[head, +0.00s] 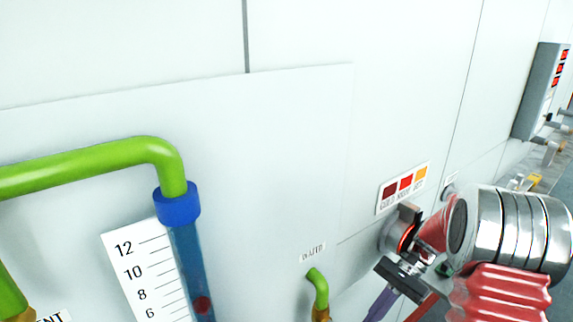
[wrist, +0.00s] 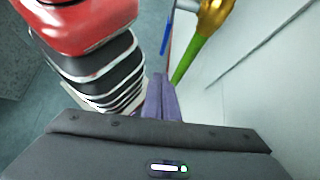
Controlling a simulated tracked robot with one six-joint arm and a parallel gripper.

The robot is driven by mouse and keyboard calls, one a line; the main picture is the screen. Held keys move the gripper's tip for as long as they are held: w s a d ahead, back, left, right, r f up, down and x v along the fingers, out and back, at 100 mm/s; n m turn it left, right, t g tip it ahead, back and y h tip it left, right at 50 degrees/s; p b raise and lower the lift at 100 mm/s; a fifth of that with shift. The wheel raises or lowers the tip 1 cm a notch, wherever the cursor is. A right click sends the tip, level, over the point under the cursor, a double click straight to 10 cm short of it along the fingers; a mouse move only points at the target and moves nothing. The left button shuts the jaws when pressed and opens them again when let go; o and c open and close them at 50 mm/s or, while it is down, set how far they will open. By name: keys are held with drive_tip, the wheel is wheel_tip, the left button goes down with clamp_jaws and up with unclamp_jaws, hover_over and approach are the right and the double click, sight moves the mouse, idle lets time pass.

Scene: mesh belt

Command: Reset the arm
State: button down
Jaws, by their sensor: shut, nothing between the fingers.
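My gripper (head: 382,304) is at the lower right of the head view, in front of the white wall panel. Its purple fingers point down and run to the picture's bottom edge. In the wrist view the two fingers (wrist: 162,92) lie together, with nothing between them. The fingers appear beside a green pipe with a brass fitting (wrist: 214,14); I cannot tell whether they touch. My arm reaches in from the right of the head view and hides part of the wall.
A green pipe (head: 95,168) joins a blue sight tube (head: 190,262) beside a numbered scale (head: 148,268). A short green pipe (head: 319,288) is left of my gripper. A round dark fitting (head: 396,234) is just above it. A grey box (head: 538,92) hangs at right. The upper wall is clear.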

drive_tip(key=s+a+r+n+t+h, duration=0.3)
drive_tip(key=s+r+n+t+h, duration=0.1)
drive_tip(key=r, duration=0.4)
drive_tip(key=s+a+r+n+t+h, duration=0.3)
drive_tip(key=s+r+n+t, duration=0.3)
drive_tip(key=s+r, duration=0.3)
drive_tip(key=shift+s+a+r+n+t+h, duration=0.25)
drive_tip(key=shift+n+t+h, duration=0.2)
drive_tip(key=shift+h, duration=0.25)
idle(0.5)
